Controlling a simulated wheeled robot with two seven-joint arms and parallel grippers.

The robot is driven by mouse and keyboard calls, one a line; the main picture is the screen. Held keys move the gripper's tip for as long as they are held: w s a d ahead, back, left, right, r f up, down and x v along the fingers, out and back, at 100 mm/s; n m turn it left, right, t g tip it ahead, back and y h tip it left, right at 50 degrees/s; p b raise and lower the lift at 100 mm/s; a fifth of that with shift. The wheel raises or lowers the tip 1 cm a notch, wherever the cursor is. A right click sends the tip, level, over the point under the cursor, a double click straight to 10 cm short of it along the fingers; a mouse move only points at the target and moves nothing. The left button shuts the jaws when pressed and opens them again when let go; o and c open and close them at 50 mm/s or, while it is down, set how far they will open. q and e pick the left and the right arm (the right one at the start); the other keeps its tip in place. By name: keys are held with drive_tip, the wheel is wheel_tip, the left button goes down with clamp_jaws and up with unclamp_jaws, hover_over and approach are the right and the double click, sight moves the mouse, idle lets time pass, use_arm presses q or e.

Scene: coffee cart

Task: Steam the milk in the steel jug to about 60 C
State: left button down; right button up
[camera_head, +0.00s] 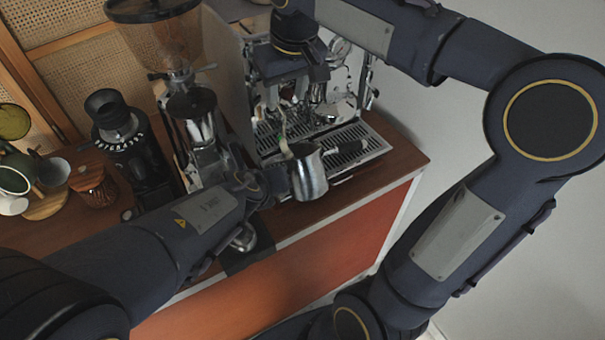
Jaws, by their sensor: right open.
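The steel jug (309,176) is at the front of the espresso machine, before the drip tray, with its open top facing up. My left gripper (281,181) reaches its left side and appears shut on it; the jaws are partly hidden. A thin pale tube, possibly the steam wand (283,143), runs down near the jug's rim; I cannot tell whether its tip is inside. The milk is not distinguishable. My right gripper (287,98) points down, open, in front of the machine's upper front, above and behind the jug.
The espresso machine's drip tray (362,143) has bare room at its right. A coffee grinder (194,125) and a smaller black grinder (128,147) stand to the left. Cups (52,171) and an amber jar (93,187) are farther left. The wooden counter (405,158) ends at the right.

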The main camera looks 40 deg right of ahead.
drive_tip(key=shift+r, duration=0.15)
drive_tip(key=shift+w+r+v, duration=0.1)
drive_tip(key=shift+w+v, duration=0.2)
drive_tip(key=shift+v, duration=0.95)
drive_tip(key=shift+w+r+v, duration=0.1)
drive_tip(key=shift+w+v, duration=0.2)
drive_tip(key=shift+v, duration=0.95)
drive_tip(key=shift+w+r+v, duration=0.1)
drive_tip(key=shift+w+v, duration=0.2)
drive_tip(key=shift+v, duration=1)
drive_tip(key=shift+f, duration=0.15)
drive_tip(key=shift+s+b+x, duration=0.25)
drive_tip(key=shift+b+x, duration=0.85)
drive_tip(key=shift+b, duration=0.05)
drive_tip(key=shift+s+b+x, duration=0.25)
drive_tip(key=shift+b+x, duration=0.8)
drive_tip(key=shift+b, duration=0.05)
drive_tip(key=shift+s+b+x, duration=0.3)
drive_tip(key=shift+b+x, duration=0.8)
drive_tip(key=shift+b, duration=0.05)
use_arm(q)
drive_tip(key=s+f, duration=0.7)
drive_tip(key=shift+s+a+f, duration=0.15)
drive_tip(key=shift+s, duration=0.15)
use_arm(e)
drive_tip(key=shift+f, duration=0.2)
